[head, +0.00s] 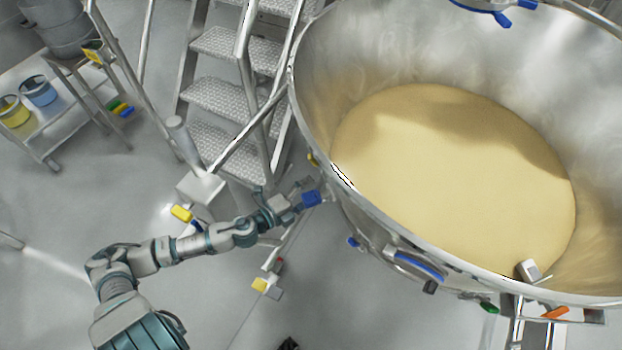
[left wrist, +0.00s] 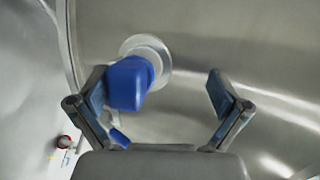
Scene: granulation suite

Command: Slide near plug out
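A blue plug (head: 312,198) sticks out from the outer wall of the big steel bowl (head: 370,200), at the bowl's left side. In the left wrist view the blue plug (left wrist: 128,84) sits in a pale round collar (left wrist: 147,55) on the steel wall. My left gripper (head: 301,191) reaches it from the left. In the left wrist view my left gripper (left wrist: 160,82) is open, with the plug between its fingers, closer to the left finger. Whether that finger touches the plug is unclear. My right gripper is not in view.
The bowl holds pale yellow powder (head: 455,175). Metal steps (head: 228,95) with rails stand behind my left arm. A trolley (head: 45,125) with small pails is at the left. Other blue handles (head: 420,265) sit along the bowl's near side. Grey floor lies open below.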

